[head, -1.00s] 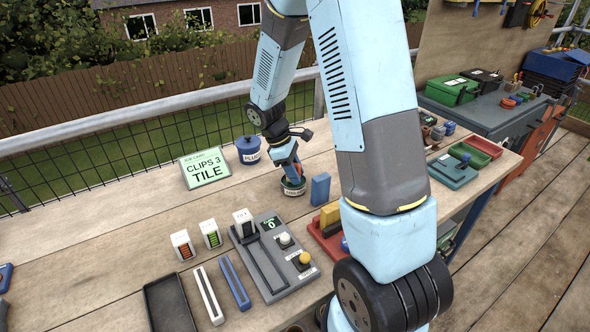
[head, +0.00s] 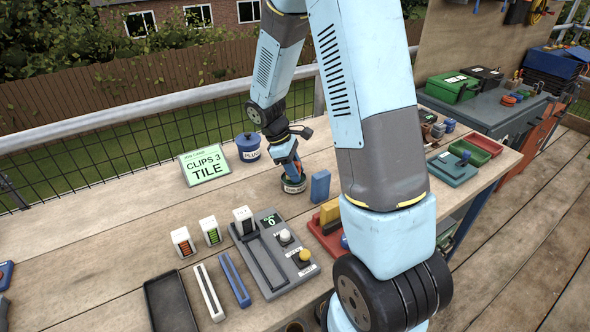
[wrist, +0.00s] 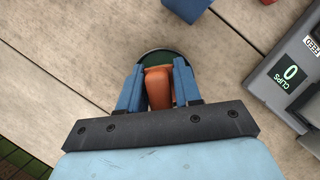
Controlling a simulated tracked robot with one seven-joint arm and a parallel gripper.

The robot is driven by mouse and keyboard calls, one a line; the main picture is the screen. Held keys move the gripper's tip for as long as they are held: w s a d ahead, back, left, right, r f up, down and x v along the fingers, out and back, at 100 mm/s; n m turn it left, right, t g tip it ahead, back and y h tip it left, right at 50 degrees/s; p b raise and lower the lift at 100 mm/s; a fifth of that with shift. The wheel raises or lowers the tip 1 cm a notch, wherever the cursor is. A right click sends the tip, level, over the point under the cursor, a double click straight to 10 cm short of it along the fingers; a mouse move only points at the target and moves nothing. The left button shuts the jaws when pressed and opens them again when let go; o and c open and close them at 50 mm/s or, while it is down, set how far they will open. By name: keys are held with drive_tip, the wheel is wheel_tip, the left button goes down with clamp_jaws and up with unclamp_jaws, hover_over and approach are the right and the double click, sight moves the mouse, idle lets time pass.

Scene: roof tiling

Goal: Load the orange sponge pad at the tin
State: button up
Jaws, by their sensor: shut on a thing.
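My gripper (wrist: 158,88) is shut on the orange sponge pad (wrist: 158,86), with a blue finger on each side of it in the wrist view. The round tin (wrist: 180,55) with a dark green inside lies right below the pad. In the head view, the tin (head: 293,186) stands on the bench under my gripper (head: 290,170). The pad's lower end is at or inside the tin's opening; I cannot tell whether it touches the bottom. The fingers and pad hide part of the tin.
A blue block (head: 320,187) stands close right of the tin. A blue lidded pot (head: 249,147) and a job card reading "CLIPS 3 TILE" (head: 205,166) are to the left. A grey clip feeder (head: 272,258) showing 0 lies in front.

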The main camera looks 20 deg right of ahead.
sight(300, 163)
drive_tip(key=shift+f, duration=0.35)
idle(1.2)
drive_tip(key=shift+r, duration=3.55)
